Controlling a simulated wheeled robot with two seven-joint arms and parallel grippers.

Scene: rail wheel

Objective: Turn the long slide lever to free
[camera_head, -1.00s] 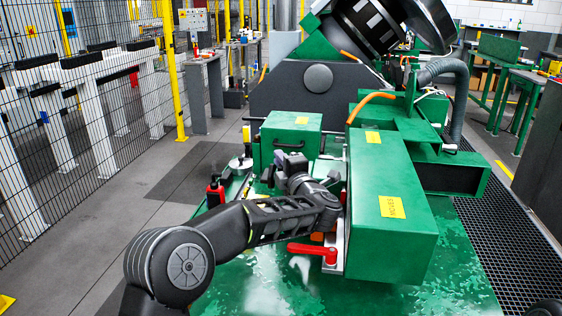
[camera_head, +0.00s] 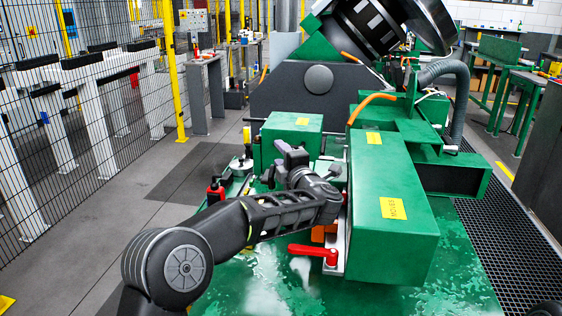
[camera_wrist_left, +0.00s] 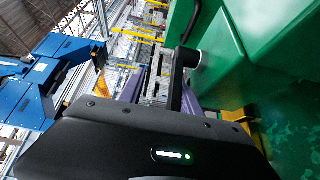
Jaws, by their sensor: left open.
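My left gripper (camera_head: 288,152) is at the left side of the green machine slide (camera_head: 378,215), which bears yellow labels. In the left wrist view its purple fingers (camera_wrist_left: 160,96) are spread apart. A dark lever arm (camera_wrist_left: 177,82) on a round grey hub (camera_wrist_left: 189,58) stands between or just beyond them; I cannot tell whether they touch. It has no clear label, so I cannot confirm it is the long slide lever. A red lever (camera_head: 312,251) lies nearly level at the slide's lower front, apart from the fingers. My right gripper is not in view.
A red-topped handle (camera_head: 215,191) stands left of my forearm. A green box (camera_head: 291,133) sits behind the gripper. A black mesh fence (camera_head: 75,130) and yellow post (camera_head: 173,80) are at left. The green bed (camera_head: 380,295) is clear in front.

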